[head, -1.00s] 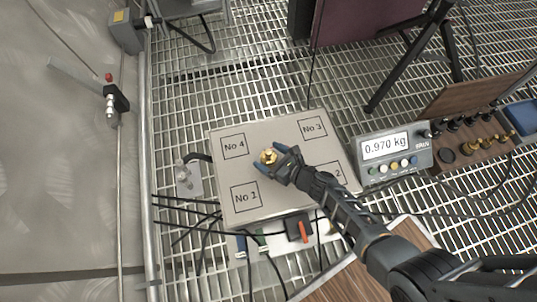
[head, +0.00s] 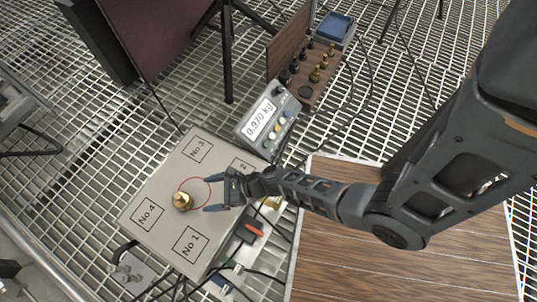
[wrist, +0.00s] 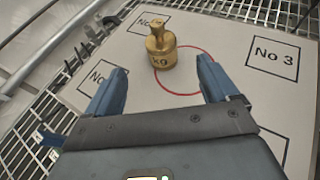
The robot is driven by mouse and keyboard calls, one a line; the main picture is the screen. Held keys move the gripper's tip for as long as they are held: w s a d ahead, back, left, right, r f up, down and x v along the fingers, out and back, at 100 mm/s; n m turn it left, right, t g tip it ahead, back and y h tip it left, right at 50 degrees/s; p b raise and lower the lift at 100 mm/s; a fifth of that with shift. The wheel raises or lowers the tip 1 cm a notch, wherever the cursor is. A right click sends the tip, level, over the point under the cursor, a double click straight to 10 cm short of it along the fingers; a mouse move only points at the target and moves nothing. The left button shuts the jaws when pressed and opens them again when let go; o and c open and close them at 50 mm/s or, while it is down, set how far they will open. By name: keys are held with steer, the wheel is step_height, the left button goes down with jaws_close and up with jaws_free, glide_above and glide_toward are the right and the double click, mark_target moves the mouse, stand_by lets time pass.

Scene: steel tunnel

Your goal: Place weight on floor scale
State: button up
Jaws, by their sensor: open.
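A brass weight (head: 182,201) stands upright on the grey plate of the floor scale (head: 160,180), at the left part of the red circle near the plate's middle. The wrist view shows the weight (wrist: 161,46) beyond my fingertips, on the circle's edge. My gripper (head: 209,194) is open, its two blue fingers spread over the plate and pointing at the weight. In the wrist view my gripper (wrist: 163,82) has nothing between its fingers. The scale's display (head: 262,116) reads 0.970 kg. The plate has marked squares No 1, No 3 and No 4; another is partly hidden by my arm.
A wooden rack (head: 312,75) of brass and dark weights stands beyond the display, with a blue tray (head: 334,27) behind it. A wooden board (head: 400,255) lies under my arm. Cables run over the grating floor. A maroon panel (head: 165,40) stands at the back left.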

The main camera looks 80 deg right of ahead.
steer(key=s+a+n, duration=0.1)
steer(key=s, duration=0.1)
steer(key=s+a+n+g, duration=0.1)
steer(key=s+n, duration=0.1)
steer(key=s, duration=0.1)
steer(key=s+a+n, duration=0.1)
steer(key=s+n, duration=0.1)
steer(key=shift+s+a+f+g, duration=0.1)
steer(key=shift+s+a+g, duration=0.1)
steer(key=shift+s+g, duration=0.15)
steer(key=s+r+n+g+h, duration=0.1)
steer(key=s+r+n+h, duration=0.2)
steer(key=s+r+n, duration=0.7)
steer(key=s+r+n+t, duration=0.2)
steer(key=r+n, duration=0.7)
steer(key=r, duration=0.6)
steer(key=s+r+n+t, duration=0.3)
steer(key=r+n, duration=0.5)
steer(key=r, duration=0.7)
steer(key=shift+d+n+h, duration=0.2)
steer(key=shift+n+h, duration=0.1)
steer(key=shift+n, duration=0.1)
steer(key=shift+c, duration=0.3)
